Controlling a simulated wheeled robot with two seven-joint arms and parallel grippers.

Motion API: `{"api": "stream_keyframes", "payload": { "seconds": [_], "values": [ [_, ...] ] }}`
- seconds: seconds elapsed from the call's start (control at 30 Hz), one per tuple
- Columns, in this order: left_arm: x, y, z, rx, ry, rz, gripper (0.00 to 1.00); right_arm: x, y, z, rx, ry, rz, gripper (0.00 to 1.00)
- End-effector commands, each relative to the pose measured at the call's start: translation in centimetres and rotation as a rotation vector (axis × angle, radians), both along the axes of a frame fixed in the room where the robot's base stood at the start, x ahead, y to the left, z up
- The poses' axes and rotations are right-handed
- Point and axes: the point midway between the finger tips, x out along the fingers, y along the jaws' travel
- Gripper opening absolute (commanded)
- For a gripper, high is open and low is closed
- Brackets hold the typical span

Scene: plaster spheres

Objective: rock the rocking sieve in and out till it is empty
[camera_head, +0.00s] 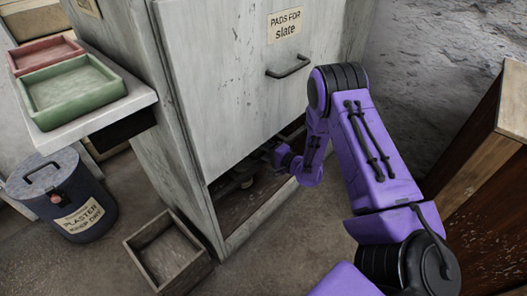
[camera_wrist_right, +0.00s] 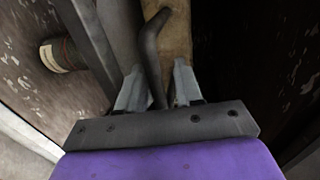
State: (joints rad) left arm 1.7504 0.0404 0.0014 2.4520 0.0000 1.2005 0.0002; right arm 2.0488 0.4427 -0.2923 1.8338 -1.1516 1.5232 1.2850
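The lower front of a tall pale cabinet (camera_head: 225,110) is open, and my right arm reaches into this low dark opening. In the right wrist view a dark bent handle (camera_wrist_right: 151,50) stands between the fingers of my right gripper (camera_wrist_right: 157,92). The fingers are apart, with a gap showing on the handle's right side. A wooden strip (camera_wrist_right: 178,45) lies behind the handle; I cannot tell if it is the sieve's frame. The rocking sieve is not clearly made out, and its contents are hidden. My left gripper is not in view.
A lidded plaster bin (camera_head: 62,195) and an open wooden box (camera_head: 135,250) stand on the floor at left. Green (camera_head: 75,118) and red (camera_head: 14,66) trays sit on a shelf. A wooden cabinet (camera_head: 480,165) stands close at right.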

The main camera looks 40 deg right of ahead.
Motion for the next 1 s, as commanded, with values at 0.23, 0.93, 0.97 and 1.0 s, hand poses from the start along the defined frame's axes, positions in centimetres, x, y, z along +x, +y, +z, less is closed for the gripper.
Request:
{"api": "stream_keyframes", "payload": {
  "seconds": [0.23,0.93,0.97,1.0],
  "values": [
    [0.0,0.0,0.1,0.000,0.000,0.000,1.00,-0.3,-0.1,-0.1,-0.001,0.005,-0.001,0.35],
    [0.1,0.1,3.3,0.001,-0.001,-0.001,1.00,-10.3,-1.5,2.1,0.000,0.004,0.001,0.35],
    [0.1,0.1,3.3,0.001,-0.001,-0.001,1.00,-10.3,-1.5,2.1,0.000,0.003,0.002,0.35],
    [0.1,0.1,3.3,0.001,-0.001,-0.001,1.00,-10.3,-1.5,2.0,0.000,0.004,0.002,0.35]
  ]
}}
